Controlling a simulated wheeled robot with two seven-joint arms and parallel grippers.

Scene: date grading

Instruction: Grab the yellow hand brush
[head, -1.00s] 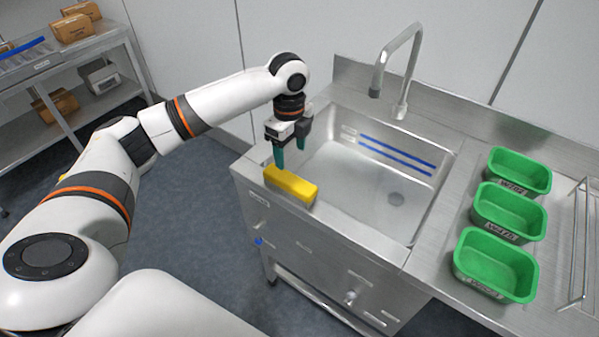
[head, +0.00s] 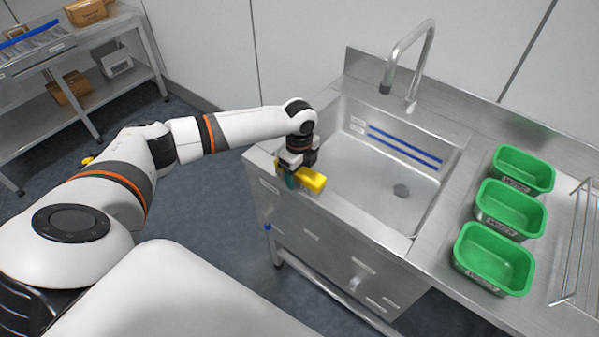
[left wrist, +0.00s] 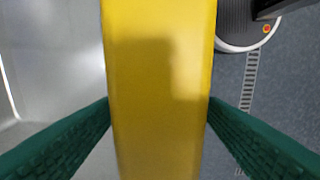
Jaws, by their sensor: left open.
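The yellow hand brush (head: 312,181) lies on the left front rim of the steel sink unit. My left gripper (head: 291,179) is lowered over it and hides part of it in the head view. In the left wrist view the brush (left wrist: 160,90) fills the middle from top to bottom. The green fingers of my left gripper (left wrist: 160,122) stand open, one on each side of the brush. I cannot tell whether the fingertips touch it. My right gripper is in neither view.
The sink basin (head: 365,185) is empty beside the brush, with a tap (head: 418,62) behind it. Green bins (head: 496,258) stand on the counter at the right, next to a wire rack (head: 570,245). A shelf with boxes (head: 68,88) is at the far left.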

